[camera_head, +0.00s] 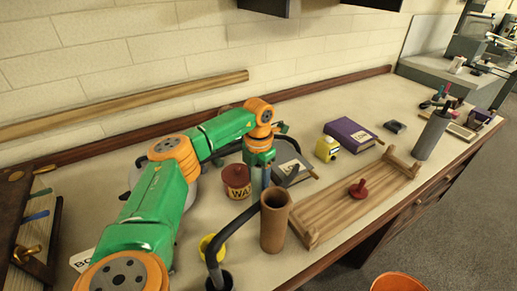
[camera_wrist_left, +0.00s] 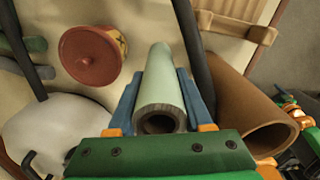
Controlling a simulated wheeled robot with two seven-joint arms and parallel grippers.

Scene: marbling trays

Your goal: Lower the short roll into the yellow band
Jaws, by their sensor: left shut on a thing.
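My left gripper (camera_head: 259,182) is shut on a pale grey-green hollow roll (camera_wrist_left: 162,88), held lengthwise between its blue-grey fingers in the left wrist view. In the head view the gripper points down just behind the tall brown tube (camera_head: 275,222), and the roll is largely hidden there. A yellow round thing (camera_head: 207,246), perhaps the yellow band, shows at the table's front, left of the brown tube. A black hose partly covers it, so its opening cannot be made out. The roll is apart from it. My right gripper is not clearly visible.
A red-brown lidded pot (camera_head: 236,178) stands left of the gripper; it also shows in the wrist view (camera_wrist_left: 91,56). The black hose (camera_head: 232,226) curves close by. A wooden rack (camera_head: 350,205), a yellow bottle (camera_head: 327,149) and a purple book (camera_head: 350,133) lie to the right.

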